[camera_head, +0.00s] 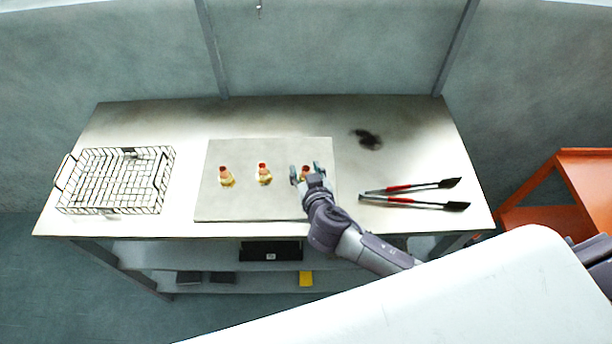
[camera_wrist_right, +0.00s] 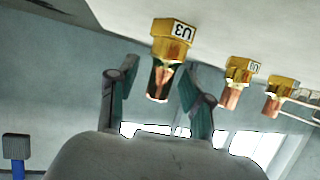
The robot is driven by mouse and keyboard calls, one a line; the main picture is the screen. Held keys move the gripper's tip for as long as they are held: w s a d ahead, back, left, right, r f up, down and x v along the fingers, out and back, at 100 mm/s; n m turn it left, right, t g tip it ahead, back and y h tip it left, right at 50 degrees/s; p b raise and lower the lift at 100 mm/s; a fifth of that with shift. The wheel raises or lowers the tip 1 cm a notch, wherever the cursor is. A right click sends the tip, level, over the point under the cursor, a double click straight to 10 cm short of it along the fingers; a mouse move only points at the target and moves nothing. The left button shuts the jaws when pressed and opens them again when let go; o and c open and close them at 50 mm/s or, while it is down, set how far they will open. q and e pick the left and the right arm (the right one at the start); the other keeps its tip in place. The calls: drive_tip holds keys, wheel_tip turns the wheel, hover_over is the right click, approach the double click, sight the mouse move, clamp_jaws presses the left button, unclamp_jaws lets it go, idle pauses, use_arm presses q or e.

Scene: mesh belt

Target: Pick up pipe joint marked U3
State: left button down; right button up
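The pipe joint marked U3 (camera_wrist_right: 170,42) is a brass hex fitting with a copper end, and its U3 label faces the right wrist camera. In the head view this joint (camera_head: 305,170) is the rightmost of three on the grey mat (camera_head: 250,205), partly hidden by my right gripper. My right gripper (camera_head: 306,170) is open, with its fingers on either side of the copper end; the wrist view shows the fingers (camera_wrist_right: 155,90) with gaps between them and the joint. My left gripper is not in view.
Two more pipe joints stand left of U3, one in the middle (camera_head: 264,174) and one farther left (camera_head: 226,177). A wire basket (camera_head: 115,180) is at the table's left. An orange cart (camera_head: 585,190) stands right.

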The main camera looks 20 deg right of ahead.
clamp_jaws()
drive_tip(key=shift+r, duration=0.1)
